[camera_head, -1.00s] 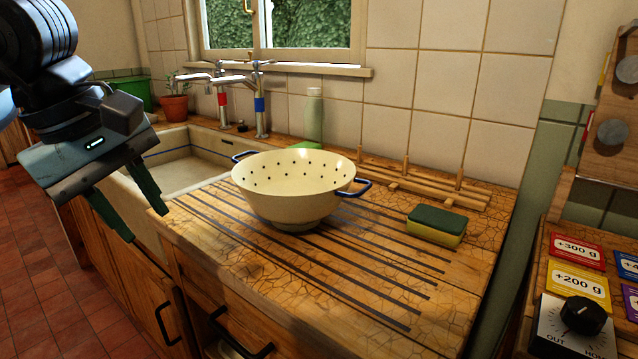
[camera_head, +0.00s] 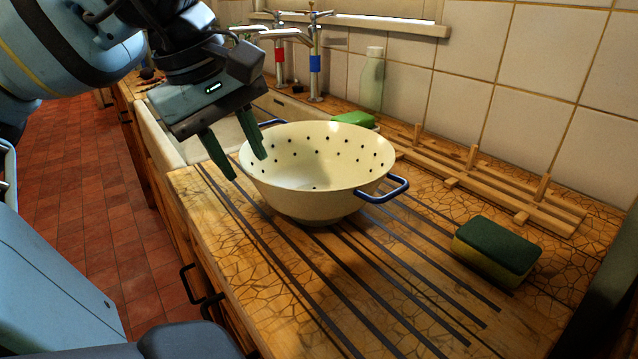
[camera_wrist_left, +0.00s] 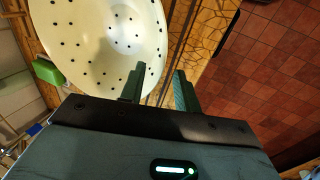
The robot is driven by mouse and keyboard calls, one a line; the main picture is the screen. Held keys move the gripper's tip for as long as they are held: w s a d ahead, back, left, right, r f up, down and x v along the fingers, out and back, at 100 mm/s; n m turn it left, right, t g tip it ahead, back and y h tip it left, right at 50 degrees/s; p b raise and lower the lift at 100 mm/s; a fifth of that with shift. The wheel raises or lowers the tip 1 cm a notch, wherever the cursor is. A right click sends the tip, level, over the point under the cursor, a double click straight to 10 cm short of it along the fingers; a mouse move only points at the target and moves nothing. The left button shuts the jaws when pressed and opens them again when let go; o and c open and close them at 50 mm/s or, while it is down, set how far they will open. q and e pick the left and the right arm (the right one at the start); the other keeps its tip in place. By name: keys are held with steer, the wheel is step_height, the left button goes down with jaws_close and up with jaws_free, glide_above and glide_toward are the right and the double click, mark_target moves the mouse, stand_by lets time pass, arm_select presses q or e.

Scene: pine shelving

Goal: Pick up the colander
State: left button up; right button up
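The colander (camera_head: 316,185) is a cream bowl with dark holes and blue handles. It stands upright on the grooved wooden drainboard (camera_head: 330,270) beside the sink. My left gripper (camera_head: 245,168) is open at the colander's left rim, fingers pointing down. In the head view one finger overlaps the bowl's inside and the other is outside the rim. The left wrist view shows the colander (camera_wrist_left: 95,40) with the rim close to the gap between the two green fingers (camera_wrist_left: 158,82). Whether they touch it I cannot tell. My right gripper is not in view.
A green and yellow sponge (camera_head: 496,250) lies right of the colander. A wooden plate rack (camera_head: 490,185) runs along the tiled wall. Behind are a bottle (camera_head: 372,80), a green block (camera_head: 352,119) and taps (camera_head: 315,60). The sink (camera_head: 165,130) lies at left. The front drainboard is clear.

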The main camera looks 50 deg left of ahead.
mark_target(261, 184)
arm_select(q)
steer(key=shift+w+d+b+x, duration=0.1)
steer(key=shift+b+x, duration=0.2)
steer(key=shift+x, duration=1.2)
steer(key=shift+w+d+b+x, duration=0.15)
steer(key=shift+b+x, duration=0.1)
steer(key=shift+x, duration=1.25)
steer(key=shift+r, duration=0.1)
jaws_close()
